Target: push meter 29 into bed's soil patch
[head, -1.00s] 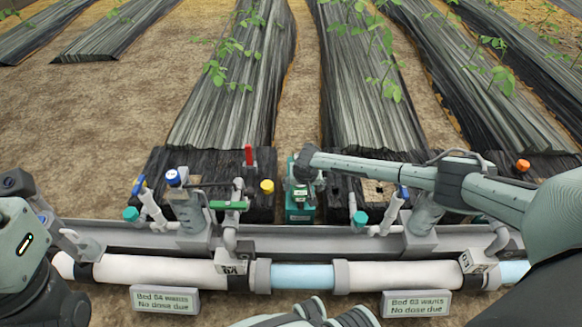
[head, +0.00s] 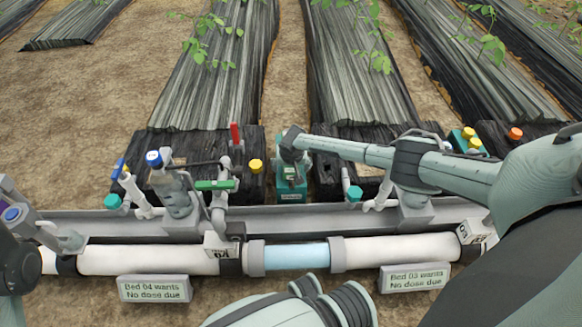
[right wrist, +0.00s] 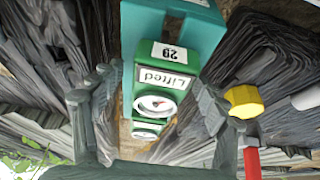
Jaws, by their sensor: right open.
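Meter 29 (right wrist: 163,80) is a green device with a round dial, a "29" label and a "Lifted" label. In the head view meter 29 (head: 290,173) stands at a teal base between two dark bed ends. My right gripper (right wrist: 152,105) is open, with its fingers on either side of the meter; I cannot tell whether they touch it. In the head view my right gripper (head: 293,150) is over the top of the meter. A brown soil patch (head: 367,169) shows partly behind my right arm.
Metal rail (head: 270,216) and white pipe (head: 390,248) run across the front. A red lever (head: 235,134), yellow cap (head: 255,166) and green-handled valve (head: 215,185) stand left of the meter. Signs for Bed 04 (head: 155,289) and Bed 03 (head: 414,278) stand in front.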

